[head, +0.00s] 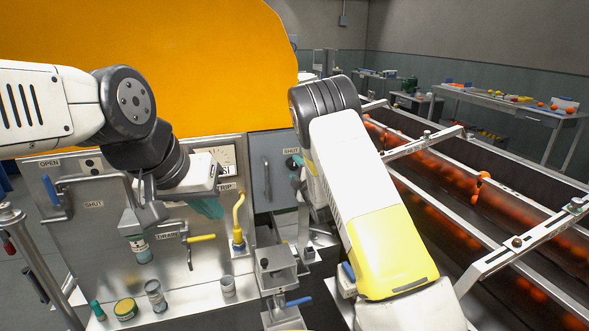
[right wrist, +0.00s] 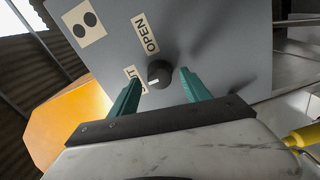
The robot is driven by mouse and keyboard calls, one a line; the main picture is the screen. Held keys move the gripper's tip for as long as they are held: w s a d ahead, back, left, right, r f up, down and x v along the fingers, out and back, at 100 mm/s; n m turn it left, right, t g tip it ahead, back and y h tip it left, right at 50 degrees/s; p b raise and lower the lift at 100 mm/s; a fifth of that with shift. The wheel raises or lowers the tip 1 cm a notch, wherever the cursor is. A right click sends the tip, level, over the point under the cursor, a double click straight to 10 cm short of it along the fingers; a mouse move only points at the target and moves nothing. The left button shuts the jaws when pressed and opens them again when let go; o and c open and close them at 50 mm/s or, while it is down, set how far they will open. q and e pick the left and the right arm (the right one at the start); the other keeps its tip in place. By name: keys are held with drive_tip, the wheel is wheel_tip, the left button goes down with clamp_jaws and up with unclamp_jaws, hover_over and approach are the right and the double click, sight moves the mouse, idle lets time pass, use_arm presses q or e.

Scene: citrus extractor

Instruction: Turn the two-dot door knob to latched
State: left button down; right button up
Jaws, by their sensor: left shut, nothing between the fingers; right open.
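In the right wrist view, a round black knob (right wrist: 160,73) sits on a grey panel (right wrist: 225,50) bearing a two-dot plate (right wrist: 84,22). A white mark on the knob points to the lower left. The OPEN label (right wrist: 145,33) is above it; the SHUT label (right wrist: 130,76), partly covered by a finger, is to its left. My right gripper (right wrist: 161,91) is open, its teal fingers to either side of the knob in the picture; contact cannot be told. In the head view my right arm hides most of that gripper. My left gripper (head: 209,208) is shut and empty before the steel panel.
The steel panel (head: 75,225) carries a blue-tipped lever (head: 50,190), a yellow drain handle (head: 201,238) and a yellow upright lever (head: 238,215). Small cups (head: 155,295) stand on the ledge below. A conveyor of oranges (head: 470,190) runs along the right. The large orange housing (head: 200,60) rises behind.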

drive_tip(key=v, duration=0.6)
